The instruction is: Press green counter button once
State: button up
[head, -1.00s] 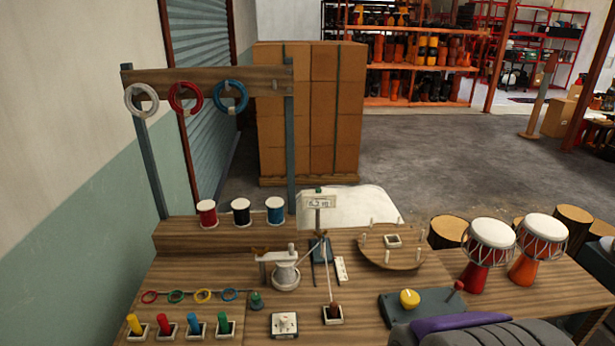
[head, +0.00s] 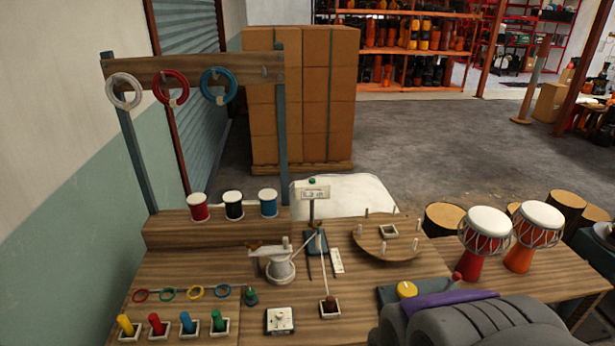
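The counter (head: 316,193) is a small pale display box on a post at the back of the wooden workbench. A small green button (head: 312,181) sits on its top. The display's digits are too small to read surely. Another green knob (head: 250,296) stands on a dark base at the front of the bench, left of a white switch box (head: 279,320). No gripper fingers can be made out. A grey rounded shape with a purple strip, perhaps part of my arm, fills the lower right, well apart from the counter.
The workbench (head: 190,268) holds coloured pegs, small rings, three spools and a round pegged board (head: 388,238). A rack (head: 195,72) with three hanging rings stands behind left. Two goblet drums (head: 484,243) stand right. Stacked boxes (head: 302,95) are behind; open floor lies right of them.

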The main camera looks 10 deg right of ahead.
grip_shut()
dwell(1.3)
